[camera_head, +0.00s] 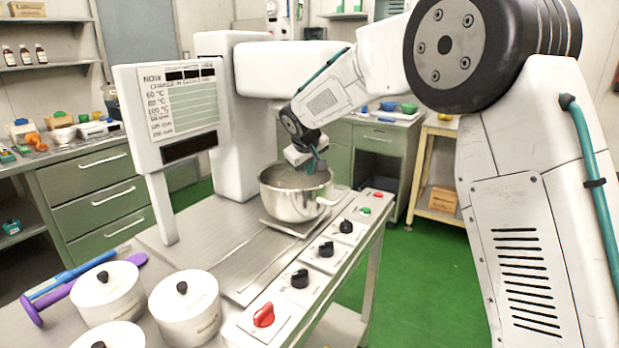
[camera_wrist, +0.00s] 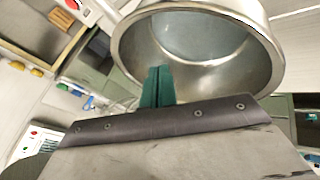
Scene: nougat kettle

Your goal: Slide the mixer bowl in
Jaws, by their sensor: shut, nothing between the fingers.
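The mixer bowl (camera_head: 291,203) is a shiny steel pot with a pale handle at its right. It stands upright on a flat plate (camera_head: 290,229) on the steel worktop, below the white mixer's head (camera_head: 270,68). My gripper (camera_head: 313,168) is at the bowl's rear right rim, with its teal fingers shut and empty. In the wrist view the shut fingertips (camera_wrist: 158,72) overlap the rim of the bowl (camera_wrist: 265,72), and the greyish inside shows beyond them. I cannot tell whether the fingers touch the bowl.
White lidded pots (camera_head: 187,307) and a purple tool (camera_head: 55,300) are at the front left. A panel of knobs, including a red one (camera_head: 264,315), runs along the worktop's right edge. A sign (camera_head: 178,108) stands left of the mixer. Green floor (camera_head: 420,285) is clear at right.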

